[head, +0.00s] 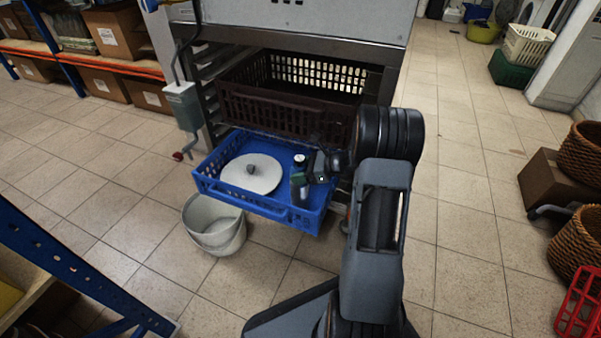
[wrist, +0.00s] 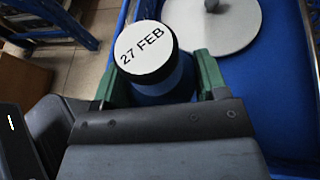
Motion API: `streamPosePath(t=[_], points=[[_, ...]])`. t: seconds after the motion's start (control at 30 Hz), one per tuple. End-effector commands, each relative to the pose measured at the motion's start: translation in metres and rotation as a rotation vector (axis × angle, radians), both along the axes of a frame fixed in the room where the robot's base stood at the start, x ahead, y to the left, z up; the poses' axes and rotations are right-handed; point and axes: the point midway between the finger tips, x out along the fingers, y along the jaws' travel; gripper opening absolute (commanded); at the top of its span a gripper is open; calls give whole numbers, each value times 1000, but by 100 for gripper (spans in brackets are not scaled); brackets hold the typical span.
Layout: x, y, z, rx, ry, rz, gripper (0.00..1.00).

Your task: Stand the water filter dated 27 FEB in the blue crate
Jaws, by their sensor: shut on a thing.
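The water filter (wrist: 143,52) has a white round top reading 27 FEB, a dark band under it and a bluish body. My gripper (wrist: 163,84) is shut on it, with one green finger on each side. In the head view the gripper (head: 300,182) is at the front right part of the blue crate (head: 257,207), with the filter's pale top (head: 299,158) showing beside it. The filter looks about upright. Its lower end is hidden, so I cannot tell whether it touches the crate floor.
A white round lid with a grey knob (head: 252,174) lies in the crate, left of the filter. A dark brown crate (head: 270,113) sits behind it in the rack. A pale bucket (head: 213,225) stands on the floor at the blue crate's front left.

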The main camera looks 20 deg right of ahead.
Motion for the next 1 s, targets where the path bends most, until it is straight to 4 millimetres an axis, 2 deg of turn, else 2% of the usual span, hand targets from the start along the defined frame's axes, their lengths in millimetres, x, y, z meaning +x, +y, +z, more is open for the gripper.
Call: streamPosePath(t=[0.3,0.33,0.5,0.6,0.87,1.0], points=[[1,0,0,0,-3,0,0],[0,0,-1,-1,-1,0,68],[0,0,-1,-1,-1,0,85],[0,0,-1,0,-1,0,92],[0,0,1,-1,-2,0,92],[-7,-11,10,1,-1,-3,92]])
